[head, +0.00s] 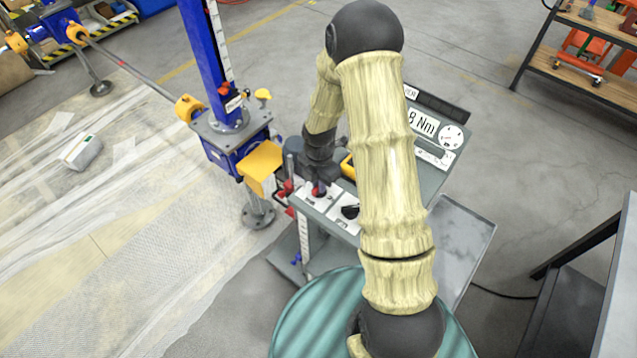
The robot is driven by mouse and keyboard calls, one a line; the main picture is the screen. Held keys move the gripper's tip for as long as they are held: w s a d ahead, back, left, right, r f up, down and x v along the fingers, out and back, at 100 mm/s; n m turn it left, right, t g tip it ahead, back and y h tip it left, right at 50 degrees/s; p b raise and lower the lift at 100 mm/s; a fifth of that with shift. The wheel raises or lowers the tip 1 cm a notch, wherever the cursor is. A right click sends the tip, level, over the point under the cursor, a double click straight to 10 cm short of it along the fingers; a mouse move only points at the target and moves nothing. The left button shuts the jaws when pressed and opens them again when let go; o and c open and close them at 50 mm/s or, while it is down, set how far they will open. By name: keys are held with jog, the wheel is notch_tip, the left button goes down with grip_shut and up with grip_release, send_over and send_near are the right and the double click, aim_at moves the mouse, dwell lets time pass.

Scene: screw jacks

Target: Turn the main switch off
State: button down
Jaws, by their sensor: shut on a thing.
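The control panel (432,182) is a grey-green console with labels, a dial and a "Nm" readout. On its near left part a white plate (310,200) carries a small red knob (319,191), which looks like the main switch. My gripper (319,182) reaches down from above and is shut on this red knob. The fingertips and most of the knob are hidden by the dark gripper body. The knob's exact angle and the plate's lettering are too small to read. A black knob (349,212) sits on a second white plate just to the right, apart from the gripper.
Left of the panel stands a blue screw jack (225,140) with a yellow cover (262,160) and a tall blue column (205,55). A yellow part (348,168) is close right of the gripper. A shelf (575,65) stands at the upper right. The floor behind the panel is clear.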

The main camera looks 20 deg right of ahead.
jog(key=m+b, duration=0.1)
jog(key=m, duration=0.3)
jog(key=shift+f, duration=0.1)
jog(key=m+b, duration=0.1)
jog(key=m, duration=0.3)
jog(key=shift+m+b, duration=0.4)
jog(key=m+b, duration=0.1)
jog(key=m, duration=0.3)
jog(key=shift+m, duration=0.3)
jog(key=shift+m+b, duration=0.7)
jog(key=shift+m, duration=1.3)
jog(key=c, duration=1.5)
grip_release()
jog(key=shift+s, duration=0.1)
jog(key=shift+o, duration=0.3)
